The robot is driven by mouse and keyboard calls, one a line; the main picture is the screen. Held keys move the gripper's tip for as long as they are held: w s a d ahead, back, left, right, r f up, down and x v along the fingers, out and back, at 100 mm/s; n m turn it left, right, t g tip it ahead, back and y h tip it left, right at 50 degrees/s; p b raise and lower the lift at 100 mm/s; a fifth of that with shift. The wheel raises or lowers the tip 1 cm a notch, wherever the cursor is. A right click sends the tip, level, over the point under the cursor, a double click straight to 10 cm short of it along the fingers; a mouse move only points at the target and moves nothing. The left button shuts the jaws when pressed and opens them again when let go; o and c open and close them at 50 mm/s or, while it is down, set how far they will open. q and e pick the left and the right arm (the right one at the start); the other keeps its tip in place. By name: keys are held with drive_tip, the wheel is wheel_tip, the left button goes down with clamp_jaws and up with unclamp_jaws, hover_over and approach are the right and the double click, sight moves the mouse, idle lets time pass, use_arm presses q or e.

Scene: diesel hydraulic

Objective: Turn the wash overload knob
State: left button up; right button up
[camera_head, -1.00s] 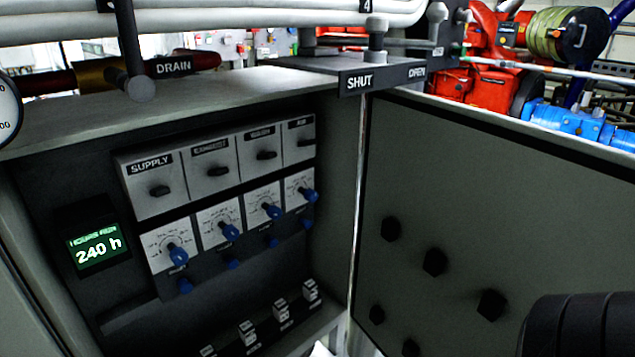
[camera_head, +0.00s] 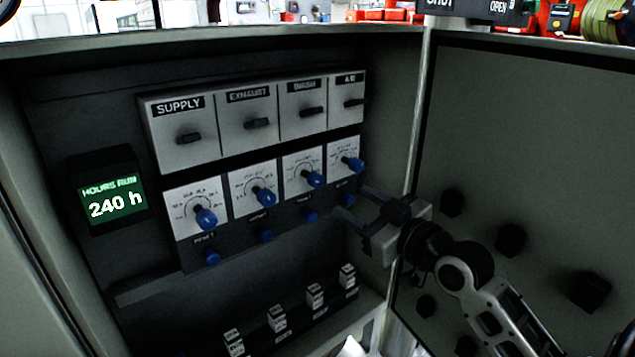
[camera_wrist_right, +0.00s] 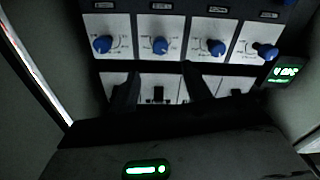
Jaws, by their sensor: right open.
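The wash overload knob is the blue knob (camera_head: 313,179) third from the left in the row of dials, under the blurred third switch label. It also shows in the right wrist view (camera_wrist_right: 160,46), where the panel appears upside down. My right gripper (camera_head: 355,203) is open and empty, right of and slightly below this knob and apart from it. In the right wrist view, its dark fingers (camera_wrist_right: 160,88) reach toward the panel, with the knob above the gap between them. My left gripper is not in view.
Other blue knobs (camera_head: 264,197) flank it closely, with small blue buttons (camera_head: 265,236) below. Black rotary switches (camera_head: 257,123) sit above. A display (camera_head: 112,203) reads 240 h. The open cabinet door (camera_head: 520,150) stands right of the gripper. White blocks (camera_head: 315,295) line the bottom.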

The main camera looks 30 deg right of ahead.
sight(320, 183)
drive_tip(key=w, duration=0.8)
drive_tip(key=w+a, duration=0.1)
drive_tip(key=w, duration=0.2)
drive_tip(key=shift+w, duration=0.4)
drive_tip(key=c, duration=1)
